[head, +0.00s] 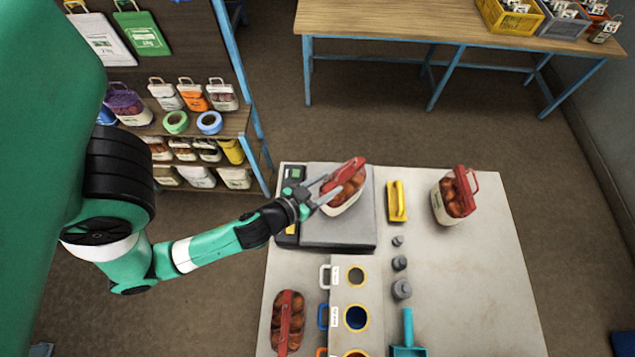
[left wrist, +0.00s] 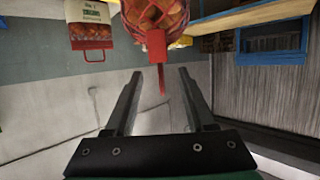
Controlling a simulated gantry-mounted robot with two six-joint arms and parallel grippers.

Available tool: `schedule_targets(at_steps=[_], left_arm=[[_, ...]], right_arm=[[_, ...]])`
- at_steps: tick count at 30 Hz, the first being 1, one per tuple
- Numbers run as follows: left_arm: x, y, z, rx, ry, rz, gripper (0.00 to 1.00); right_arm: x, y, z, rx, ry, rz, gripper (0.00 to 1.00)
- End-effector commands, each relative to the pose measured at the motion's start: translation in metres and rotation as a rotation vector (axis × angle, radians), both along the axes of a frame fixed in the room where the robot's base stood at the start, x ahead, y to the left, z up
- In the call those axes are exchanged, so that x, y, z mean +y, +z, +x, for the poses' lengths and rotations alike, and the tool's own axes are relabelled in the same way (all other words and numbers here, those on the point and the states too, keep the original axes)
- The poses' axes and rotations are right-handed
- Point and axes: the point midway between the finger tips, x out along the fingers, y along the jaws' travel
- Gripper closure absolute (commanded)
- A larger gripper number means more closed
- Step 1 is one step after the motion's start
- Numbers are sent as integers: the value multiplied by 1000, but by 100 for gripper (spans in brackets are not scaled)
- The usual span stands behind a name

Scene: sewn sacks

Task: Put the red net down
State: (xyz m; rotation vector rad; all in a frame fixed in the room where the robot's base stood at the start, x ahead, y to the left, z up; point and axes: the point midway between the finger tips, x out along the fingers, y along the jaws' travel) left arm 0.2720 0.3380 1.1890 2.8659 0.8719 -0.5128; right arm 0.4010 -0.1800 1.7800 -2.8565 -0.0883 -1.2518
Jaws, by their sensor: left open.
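A red net of brown-orange round goods (head: 346,192) with a white label band and a red top is at the back of the grey scale plate (head: 335,232). It also shows in the left wrist view (left wrist: 160,16), with its red tail hanging toward the space between the fingertips. My left gripper (head: 322,190) is at the net's left side. In the left wrist view its two fingers (left wrist: 158,75) are apart, with the tail just beyond the tips. Whether the net's underside fully rests on the plate is hidden. My right gripper is not in view.
A second net bag with a red handle (head: 452,196) stands at the right. Another red net (head: 288,322) lies at the front left.

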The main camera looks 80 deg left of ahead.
Motion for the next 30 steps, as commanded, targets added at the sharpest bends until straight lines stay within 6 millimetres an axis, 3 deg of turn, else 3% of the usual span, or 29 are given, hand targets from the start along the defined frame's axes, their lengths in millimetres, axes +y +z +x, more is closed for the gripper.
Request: schedule_targets(at_steps=[1,9,23,26,29,30], left_arm=[[-8,-1,-10,1,-8,2,45],[-22,13,-32,-1,-2,1,45],[-22,16,-33,-6,1,0,45],[-25,26,-15,-42,-11,-6,45],[-34,56,30,-138,-49,-19,45],[-39,76,53,-192,-74,-23,45]], right_arm=[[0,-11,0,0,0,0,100],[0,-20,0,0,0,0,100],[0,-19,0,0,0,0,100],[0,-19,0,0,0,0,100],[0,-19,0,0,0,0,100],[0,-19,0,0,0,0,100]])
